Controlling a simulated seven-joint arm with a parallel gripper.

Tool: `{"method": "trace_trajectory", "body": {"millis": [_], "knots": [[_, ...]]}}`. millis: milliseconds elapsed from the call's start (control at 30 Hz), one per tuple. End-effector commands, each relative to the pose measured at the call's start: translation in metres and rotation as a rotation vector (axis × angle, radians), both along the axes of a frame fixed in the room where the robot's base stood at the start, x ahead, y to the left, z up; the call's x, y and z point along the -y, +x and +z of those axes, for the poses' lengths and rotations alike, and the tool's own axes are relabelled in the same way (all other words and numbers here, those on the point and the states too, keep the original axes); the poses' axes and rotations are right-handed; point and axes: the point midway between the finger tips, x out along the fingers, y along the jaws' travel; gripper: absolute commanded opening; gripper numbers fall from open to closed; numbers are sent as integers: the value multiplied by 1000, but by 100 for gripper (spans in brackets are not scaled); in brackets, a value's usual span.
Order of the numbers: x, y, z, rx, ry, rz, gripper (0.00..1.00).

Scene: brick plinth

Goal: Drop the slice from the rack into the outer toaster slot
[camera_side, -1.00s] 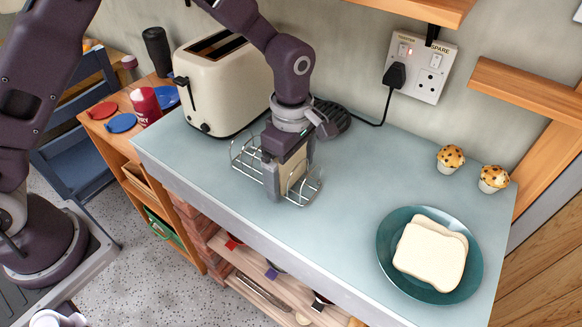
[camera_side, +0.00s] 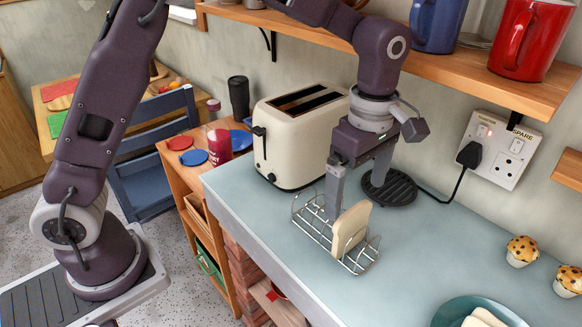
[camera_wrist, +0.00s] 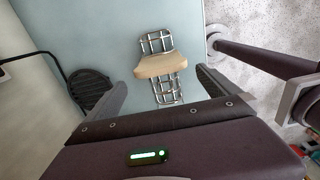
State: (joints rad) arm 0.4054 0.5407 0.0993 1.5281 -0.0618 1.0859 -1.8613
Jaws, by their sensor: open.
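The pale bread slice (camera_side: 350,229) stands on edge in the wire rack (camera_side: 307,222), near its right end. In the wrist view the slice (camera_wrist: 154,65) lies across the rack (camera_wrist: 166,90). My gripper (camera_side: 356,200) is open above the slice, its fingers apart and not holding it. In the wrist view my gripper (camera_wrist: 161,80) has one finger on each side of the picture's middle. The cream toaster (camera_side: 290,150) stands on the counter behind and left of the rack. Its two dark slots on top look empty.
A round black ribbed mat (camera_side: 390,188) lies right of the rack. A plugged-in cable (camera_side: 455,190) runs from there to the wall socket. A wooden shelf (camera_side: 430,62) with mugs hangs above. A teal plate (camera_side: 445,312) with bread and two muffins (camera_side: 521,250) are at right. Mid-counter is clear.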

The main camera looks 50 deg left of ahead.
Motion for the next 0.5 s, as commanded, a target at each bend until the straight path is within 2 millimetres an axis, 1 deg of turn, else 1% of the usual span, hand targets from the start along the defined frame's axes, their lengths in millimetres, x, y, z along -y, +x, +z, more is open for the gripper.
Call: {"method": "trace_trajectory", "body": {"millis": [67, 133, 167, 233, 267, 300, 367, 400, 467, 500], "knots": [[0, 0, 0, 1, 0, -2, 100], [-6, -3, 10, 15, -7, -35, 100], [-11, -7, 18, 26, -14, -69, 100], [-31, -23, 46, 77, -28, -203, 100], [-41, -34, 60, 104, -32, -282, 100], [-56, -52, 77, 146, -30, -400, 100], [-78, -83, 98, 212, -10, -592, 100], [-91, -105, 108, 257, 16, -724, 100], [-108, -140, 116, 316, 74, -921, 100], [-117, -161, 117, 348, 123, -1045, 100]]}}
